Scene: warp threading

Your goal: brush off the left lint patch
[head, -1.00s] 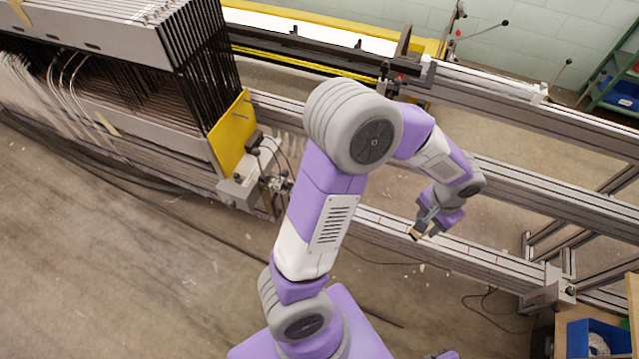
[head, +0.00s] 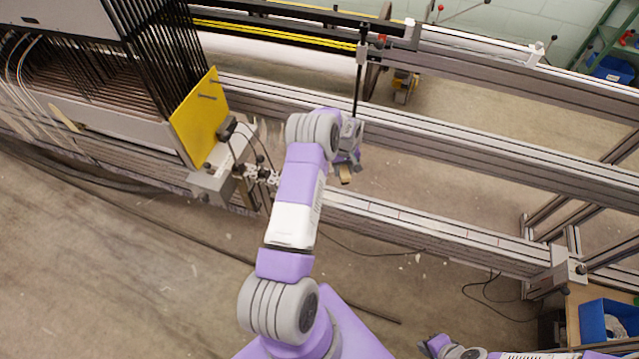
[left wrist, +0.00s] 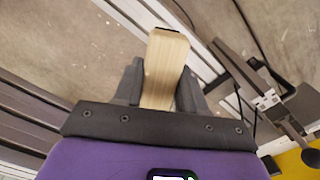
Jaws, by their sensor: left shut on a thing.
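My left gripper (head: 346,166) is shut on a wooden-handled brush (head: 346,174) and holds it over the near metal rail, right of the yellow plate. In the left wrist view the brush's pale wooden block (left wrist: 166,62) stands between the two dark fingers of the gripper (left wrist: 159,88), with a dark edge at its far end. I cannot make out the left lint patch in either view. My right gripper (head: 437,346) shows only in part at the bottom edge of the head view; its fingers are too unclear to judge.
The loom's dark heddle frames (head: 165,60) and yellow plate (head: 198,118) stand at the left, with a clamp and cables (head: 255,170) beside the plate. Long metal rails (head: 480,150) run to the right. A blue bin (head: 606,322) sits at lower right.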

